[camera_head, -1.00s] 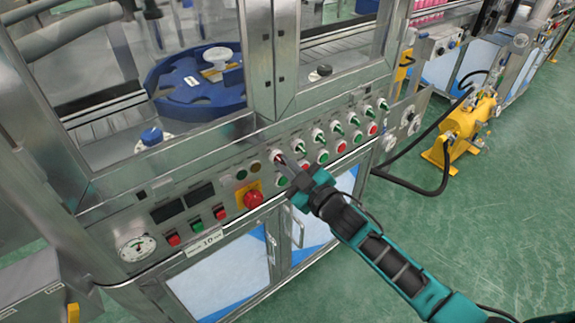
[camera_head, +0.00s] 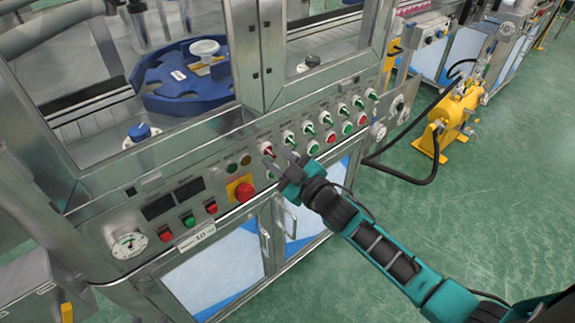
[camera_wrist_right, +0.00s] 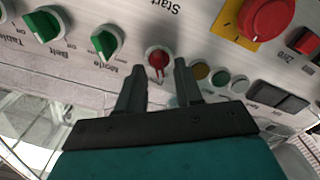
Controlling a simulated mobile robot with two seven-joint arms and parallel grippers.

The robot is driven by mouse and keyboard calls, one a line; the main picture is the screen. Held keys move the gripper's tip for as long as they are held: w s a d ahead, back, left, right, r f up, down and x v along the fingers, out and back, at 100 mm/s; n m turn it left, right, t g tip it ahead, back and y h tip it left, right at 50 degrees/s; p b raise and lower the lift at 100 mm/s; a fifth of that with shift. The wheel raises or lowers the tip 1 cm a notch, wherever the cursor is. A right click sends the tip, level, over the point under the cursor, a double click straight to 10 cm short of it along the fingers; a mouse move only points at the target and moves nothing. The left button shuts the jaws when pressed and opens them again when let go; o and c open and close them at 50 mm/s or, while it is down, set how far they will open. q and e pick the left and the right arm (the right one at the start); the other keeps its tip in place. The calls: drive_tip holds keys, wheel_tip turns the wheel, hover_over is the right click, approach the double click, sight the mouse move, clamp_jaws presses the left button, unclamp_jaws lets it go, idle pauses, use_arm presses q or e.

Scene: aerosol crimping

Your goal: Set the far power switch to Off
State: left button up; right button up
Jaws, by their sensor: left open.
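A red rotary switch (camera_head: 266,148) sits at the left end of the upper row of knobs on the machine's front panel. In the right wrist view the red switch (camera_wrist_right: 157,60) lies between my fingertips, its handle roughly upright in that view. I cannot read a power label on it. My right gripper (camera_head: 281,158) is just in front of it. In the wrist view my right gripper (camera_wrist_right: 158,72) has its two fingers spread, with a gap around the knob. I cannot tell whether they touch it. My left gripper is not in view.
Green knobs (camera_head: 308,128) continue rightward, with green and red buttons below. A red emergency button on yellow (camera_head: 243,191) is left of the gripper. A yellow device (camera_head: 455,112) stands on the green floor at right.

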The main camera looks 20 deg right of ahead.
drive_tip(key=v, duration=1.2)
drive_tip(key=shift+s, duration=0.35)
drive_tip(key=shift+d, duration=0.15)
drive_tip(key=s+a+f+m+g+h, duration=0.2)
drive_tip(key=s+f+m+g+h, duration=0.2)
drive_tip(key=s+f, duration=0.6)
drive_tip(key=f+m+g, duration=0.2)
drive_tip(key=m, duration=0.1)
drive_tip(key=shift+s+a+m, duration=0.3)
drive_tip(key=shift+s, duration=0.05)
